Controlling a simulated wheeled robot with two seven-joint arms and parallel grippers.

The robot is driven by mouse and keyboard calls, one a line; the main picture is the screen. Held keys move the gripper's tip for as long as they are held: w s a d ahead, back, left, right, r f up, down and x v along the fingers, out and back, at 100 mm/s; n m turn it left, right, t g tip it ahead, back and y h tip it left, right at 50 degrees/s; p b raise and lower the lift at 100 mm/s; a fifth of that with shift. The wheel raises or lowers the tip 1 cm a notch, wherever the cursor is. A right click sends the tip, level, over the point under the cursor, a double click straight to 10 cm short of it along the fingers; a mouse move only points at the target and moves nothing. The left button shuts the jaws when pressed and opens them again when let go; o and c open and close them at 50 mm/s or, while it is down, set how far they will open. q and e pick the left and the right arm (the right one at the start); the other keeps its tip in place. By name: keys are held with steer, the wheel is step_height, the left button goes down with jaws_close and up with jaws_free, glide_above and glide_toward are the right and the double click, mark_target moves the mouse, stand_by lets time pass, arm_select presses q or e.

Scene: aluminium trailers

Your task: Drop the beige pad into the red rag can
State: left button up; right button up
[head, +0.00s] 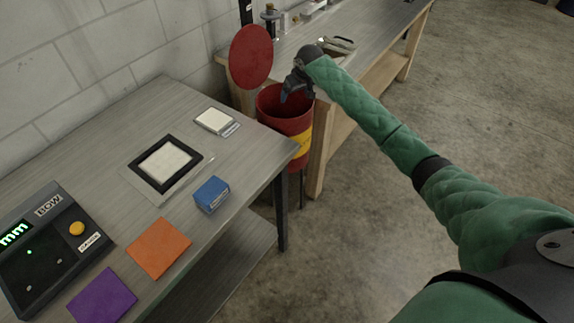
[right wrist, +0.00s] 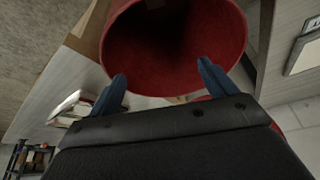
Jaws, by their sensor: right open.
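The red rag can (head: 284,112) stands between the two benches with its round red lid (head: 251,56) raised; a yellow band runs around it. My right gripper (head: 297,88) is over the can's mouth, open. In the right wrist view its two blue fingers (right wrist: 162,72) are apart with nothing between them, pointing at the red inside of the can (right wrist: 190,45). A small pale patch shows deep in the can at the top of that view; I cannot tell whether it is the beige pad. I see no clearly beige pad elsewhere. My left gripper is out of view.
The grey table (head: 120,120) holds a cream pad in a black frame (head: 165,163), a small pale pad on a labelled base (head: 215,120), a blue box (head: 211,194), orange (head: 158,247) and purple (head: 102,297) squares and a meter (head: 50,250). A wooden workbench (head: 375,55) stands behind.

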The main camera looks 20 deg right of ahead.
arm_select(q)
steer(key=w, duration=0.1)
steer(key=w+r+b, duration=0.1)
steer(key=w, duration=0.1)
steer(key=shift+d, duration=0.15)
arm_select(e)
steer(key=v, duration=0.4)
steer(key=shift+r, duration=0.15)
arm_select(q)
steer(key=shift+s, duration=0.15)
arm_select(e)
steer(key=shift+s, duration=0.1)
